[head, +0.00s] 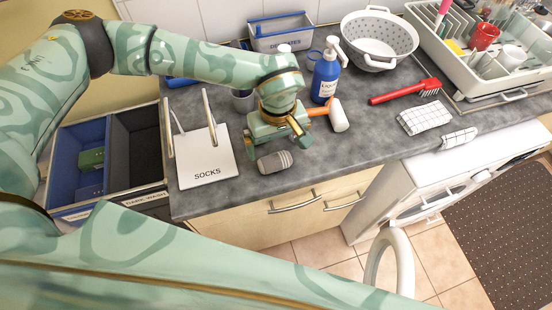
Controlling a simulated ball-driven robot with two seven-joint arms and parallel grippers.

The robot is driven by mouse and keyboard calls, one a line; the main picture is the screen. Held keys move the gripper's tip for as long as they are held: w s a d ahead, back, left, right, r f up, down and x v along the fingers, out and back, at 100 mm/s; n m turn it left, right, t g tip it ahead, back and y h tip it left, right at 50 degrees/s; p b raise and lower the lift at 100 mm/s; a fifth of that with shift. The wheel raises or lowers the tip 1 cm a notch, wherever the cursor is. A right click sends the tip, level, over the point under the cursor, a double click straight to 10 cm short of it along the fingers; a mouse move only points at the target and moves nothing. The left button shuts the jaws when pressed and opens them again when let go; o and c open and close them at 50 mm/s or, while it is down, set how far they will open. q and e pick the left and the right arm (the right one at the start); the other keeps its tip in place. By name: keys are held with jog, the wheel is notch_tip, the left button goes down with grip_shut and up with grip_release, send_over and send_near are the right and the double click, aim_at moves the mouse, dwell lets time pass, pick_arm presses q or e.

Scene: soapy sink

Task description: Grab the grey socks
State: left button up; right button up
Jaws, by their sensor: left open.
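A grey rolled pair of socks (274,162) lies on the dark grey countertop near its front edge. My left gripper (279,144) is just behind and above the socks. It points down with its fingers apart, and nothing shows between them. I cannot tell whether a finger touches the socks. A white board marked SOCKS (207,170) with two upright posts lies just left of the socks. My right gripper is out of view.
Behind the gripper are a hammer-like tool (340,117), a blue soap bottle (326,75) and a white colander (380,38). A red brush (398,93) and checked cloth (425,118) lie to the right. Blue and black bins (82,135) stand left. The front counter edge is clear right of the socks.

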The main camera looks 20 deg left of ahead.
aim_at(276, 159)
pick_arm(q)
jog(key=shift+s+f, duration=0.25)
jog(key=shift+f, duration=0.35)
notch_tip(276, 159, down, 4)
jog(key=shift+a, duration=0.1)
jog(key=shift+f, duration=0.35)
jog(key=c, duration=1)
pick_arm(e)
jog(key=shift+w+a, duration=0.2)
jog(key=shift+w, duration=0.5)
